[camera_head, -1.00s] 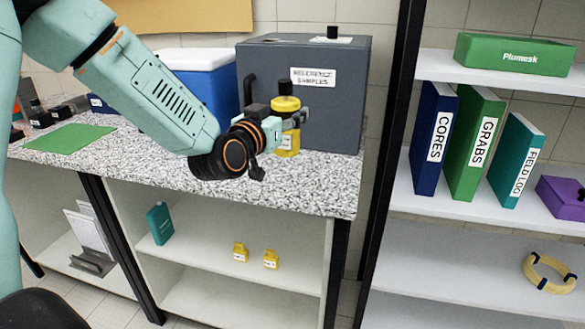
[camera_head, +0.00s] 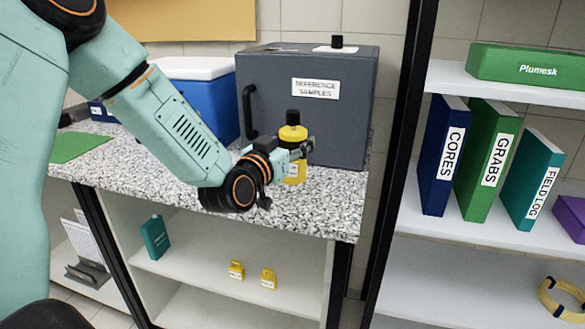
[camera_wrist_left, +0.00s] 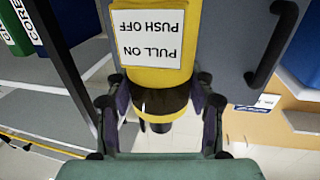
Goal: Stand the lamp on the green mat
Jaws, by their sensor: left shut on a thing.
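The lamp is a yellow cylinder with a black top (camera_head: 292,133), upright at the counter's right part, in front of the grey cabinet. My left gripper (camera_head: 303,150) is shut on it from the side. In the left wrist view the lamp (camera_wrist_left: 155,78) sits between the fingers (camera_wrist_left: 160,105), its "PULL ON PUSH OFF" label upside down. I cannot tell whether its base touches the counter. The green mat (camera_head: 78,147) lies flat at the counter's left, partly hidden by my arm. My right gripper is not in view.
The grey "REFERENCE SAMPLES" cabinet (camera_head: 345,125) stands close behind the lamp. A blue cooler (camera_head: 222,110) with a white lid is left of it. The speckled counter (camera_head: 320,210) is bare near its front right edge. A binder shelf (camera_head: 500,230) stands to the right.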

